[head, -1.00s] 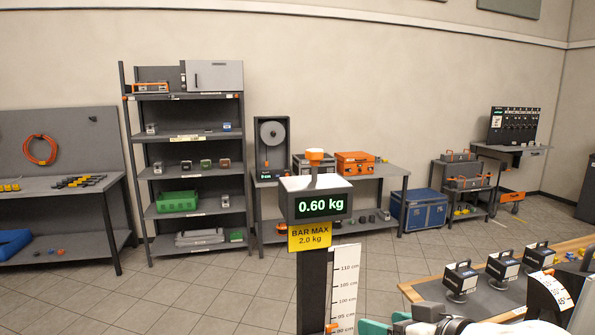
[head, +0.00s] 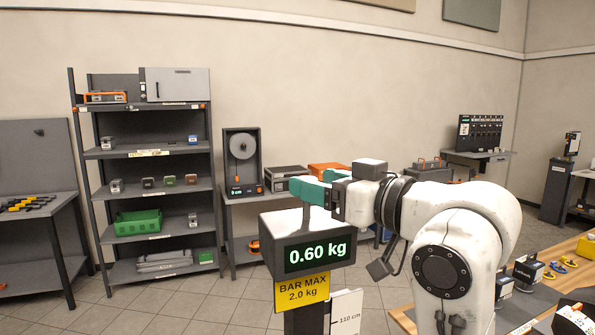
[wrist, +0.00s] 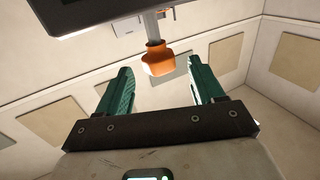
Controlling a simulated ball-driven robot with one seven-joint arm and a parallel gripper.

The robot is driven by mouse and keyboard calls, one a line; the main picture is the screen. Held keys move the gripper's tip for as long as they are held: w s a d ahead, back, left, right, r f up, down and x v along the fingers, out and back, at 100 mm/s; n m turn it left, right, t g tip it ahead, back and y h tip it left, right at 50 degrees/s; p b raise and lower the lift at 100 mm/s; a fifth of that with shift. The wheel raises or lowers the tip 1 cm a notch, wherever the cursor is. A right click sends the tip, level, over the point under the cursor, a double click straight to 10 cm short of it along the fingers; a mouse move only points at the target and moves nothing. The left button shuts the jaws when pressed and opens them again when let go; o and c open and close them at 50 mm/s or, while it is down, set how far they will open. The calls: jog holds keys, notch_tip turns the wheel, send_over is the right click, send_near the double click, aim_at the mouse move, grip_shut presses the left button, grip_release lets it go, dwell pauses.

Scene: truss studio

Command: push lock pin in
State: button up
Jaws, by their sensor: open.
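An orange knob (wrist: 158,60) on a grey stem shows in the wrist view, joined to the scale head, whose dark housing also shows there (wrist: 85,12). Whether this knob is the lock pin I cannot tell. In the head view the scale head (head: 272,240) reads 0.60 kg, and my gripper (head: 308,188) hides the knob on its top. My gripper is open, its green fingers (wrist: 160,68) spread on both sides of the knob in the wrist picture. The fingers do not appear to touch it; the depth between them is unclear.
A yellow "BAR MAX 2.0 kg" label (head: 302,290) and a white height scale (head: 346,312) are on the post below. A workbench (head: 545,300) with several dark devices stands at the lower right. Shelves (head: 150,180) stand at the back left, with tiled floor between.

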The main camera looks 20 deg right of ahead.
jog(key=shift+p+x, duration=0.65)
jog(key=shift+x, duration=1.95)
jog(key=shift+c, duration=0.3)
grip_shut()
